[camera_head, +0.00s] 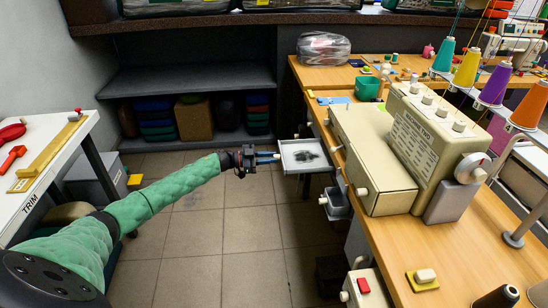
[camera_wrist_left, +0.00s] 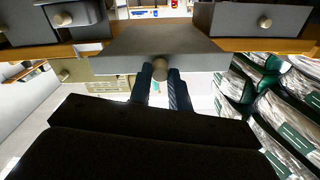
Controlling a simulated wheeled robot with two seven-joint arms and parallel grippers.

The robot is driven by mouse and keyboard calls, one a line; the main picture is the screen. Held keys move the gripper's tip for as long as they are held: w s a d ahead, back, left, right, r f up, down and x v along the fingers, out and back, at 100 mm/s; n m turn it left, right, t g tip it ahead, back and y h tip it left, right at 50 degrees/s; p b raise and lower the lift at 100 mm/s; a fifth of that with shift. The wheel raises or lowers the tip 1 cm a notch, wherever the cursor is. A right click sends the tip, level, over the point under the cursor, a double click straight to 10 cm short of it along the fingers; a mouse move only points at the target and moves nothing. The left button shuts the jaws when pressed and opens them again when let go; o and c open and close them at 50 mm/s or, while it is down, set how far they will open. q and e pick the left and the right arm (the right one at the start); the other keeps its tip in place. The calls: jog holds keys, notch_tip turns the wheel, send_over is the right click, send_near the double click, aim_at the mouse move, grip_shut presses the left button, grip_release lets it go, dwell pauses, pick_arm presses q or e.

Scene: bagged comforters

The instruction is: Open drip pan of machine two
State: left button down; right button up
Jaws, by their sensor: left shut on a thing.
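My left gripper (camera_head: 262,158) is at the pan's left, outer side. In the left wrist view the pan's grey front (camera_wrist_left: 185,58) fills the upper middle, and its round knob (camera_wrist_left: 160,68) sits between the fingers (camera_wrist_left: 161,85) of my left gripper, which are shut on it. My right gripper is not in view.
A smaller grey drawer (camera_head: 338,204) protrudes nearer along the same table edge. A white table (camera_head: 48,150) with tools stands at the left. Dark shelves (camera_head: 190,80) with bins are at the back. The tiled floor (camera_head: 215,240) between is mostly clear.

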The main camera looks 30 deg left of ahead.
pick_arm(q)
jog(key=c, duration=1.3)
grip_release()
jog(key=shift+s+a, duration=0.1)
jog(key=shift+a, duration=0.05)
jog(key=v, duration=0.7)
jog(key=shift+s+a+b, duration=0.15)
jog(key=shift+a+b, duration=0.05)
jog(key=shift+b, duration=0.25)
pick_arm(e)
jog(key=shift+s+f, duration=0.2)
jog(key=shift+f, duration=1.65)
